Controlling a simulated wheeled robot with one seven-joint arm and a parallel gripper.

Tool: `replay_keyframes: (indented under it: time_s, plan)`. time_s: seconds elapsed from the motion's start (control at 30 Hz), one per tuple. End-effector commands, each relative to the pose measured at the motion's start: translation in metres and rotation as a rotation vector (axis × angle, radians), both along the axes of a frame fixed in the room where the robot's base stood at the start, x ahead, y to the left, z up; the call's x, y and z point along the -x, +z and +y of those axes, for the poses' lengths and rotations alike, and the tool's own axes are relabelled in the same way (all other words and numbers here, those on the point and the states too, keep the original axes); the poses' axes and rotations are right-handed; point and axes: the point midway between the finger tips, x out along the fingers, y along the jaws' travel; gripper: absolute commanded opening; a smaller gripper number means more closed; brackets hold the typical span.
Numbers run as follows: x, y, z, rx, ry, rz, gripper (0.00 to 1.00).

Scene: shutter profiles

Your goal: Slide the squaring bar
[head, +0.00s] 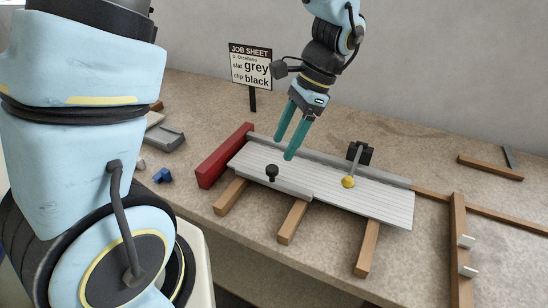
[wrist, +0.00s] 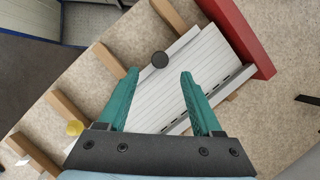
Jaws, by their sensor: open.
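The squaring bar (head: 294,187) appears to be the short grey bar with a black knob (head: 272,172). It lies along the front edge of the pale grey ribbed slats (head: 345,198). In the wrist view the knob (wrist: 160,59) sits just beyond and between the fingertips. My gripper (head: 284,149) has green fingers and is open and empty. It points down over the back left part of the slats, apart from the knob in the head view. In the wrist view my gripper (wrist: 159,74) partly hides the slats.
A red block (head: 224,156) closes the left end of the slats. A lever with a yellow ball (head: 348,182) stands at the right. Wooden bearers (head: 292,222) lie underneath. The job sheet sign (head: 250,65) stands behind; a grey tray (head: 165,138) and blue piece (head: 162,176) lie left.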

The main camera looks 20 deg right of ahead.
Motion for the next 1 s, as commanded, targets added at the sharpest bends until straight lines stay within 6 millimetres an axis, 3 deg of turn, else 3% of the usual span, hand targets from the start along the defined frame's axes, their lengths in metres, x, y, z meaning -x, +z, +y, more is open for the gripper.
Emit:
replay_keyframes:
  time_s: [0.33,0.77,1.0]
  plan:
    - [0.001,-0.05,0.022,-0.003,0.002,0.002,0.67]
    - [0.001,-0.061,0.026,0.002,0.002,-0.001,0.67]
    - [0.001,-0.061,0.026,0.002,0.002,-0.001,0.41]
